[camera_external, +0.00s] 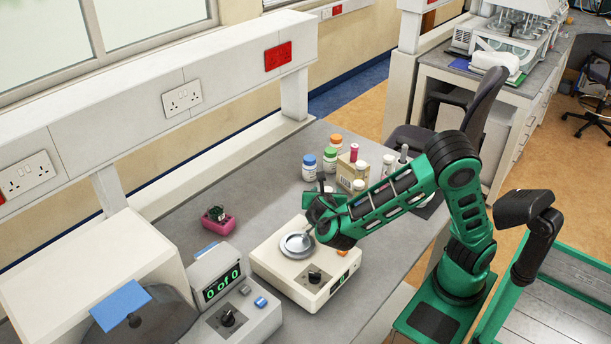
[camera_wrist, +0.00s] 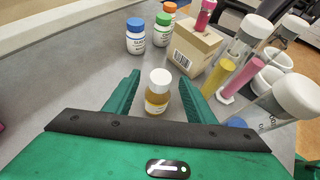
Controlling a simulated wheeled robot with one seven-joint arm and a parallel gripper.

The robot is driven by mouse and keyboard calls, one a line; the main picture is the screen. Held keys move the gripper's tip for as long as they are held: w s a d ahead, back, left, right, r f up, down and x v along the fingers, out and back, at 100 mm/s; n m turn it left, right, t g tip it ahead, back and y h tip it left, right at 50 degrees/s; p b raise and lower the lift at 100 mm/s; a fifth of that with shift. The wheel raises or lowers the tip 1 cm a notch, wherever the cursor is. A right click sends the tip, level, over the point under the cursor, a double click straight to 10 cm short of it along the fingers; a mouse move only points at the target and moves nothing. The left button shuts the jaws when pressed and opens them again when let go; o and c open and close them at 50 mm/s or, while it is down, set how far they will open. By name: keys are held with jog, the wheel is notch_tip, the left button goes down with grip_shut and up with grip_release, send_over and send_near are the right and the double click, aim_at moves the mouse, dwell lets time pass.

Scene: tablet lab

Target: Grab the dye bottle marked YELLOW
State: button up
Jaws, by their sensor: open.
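A small bottle (camera_wrist: 157,100) with a white cap and amber-yellow contents stands upright in the wrist view. Its pale label is too small to read. My gripper (camera_wrist: 157,76) is open, with one green finger on each side of the bottle and a gap visible on both sides. In the external view my gripper (camera_external: 318,212) is low over the bench, just behind the white instrument, and I cannot make out the bottle there.
Bottles with blue (camera_wrist: 136,36), green (camera_wrist: 162,29) and orange caps stand beyond the bottle, beside a cardboard box (camera_wrist: 194,48). Capped tubes with yellow (camera_wrist: 222,74) and pink contents are at right. A white instrument (camera_external: 270,262) with a round dish sits in front.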

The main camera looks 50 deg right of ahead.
jog(key=shift+w+d+f, duration=0.15)
jog(key=shift+d+f, duration=0.05)
jog(key=shift+d, duration=0.1)
jog(key=shift+c, duration=0.3)
grip_shut()
jog(key=shift+r, duration=0.1)
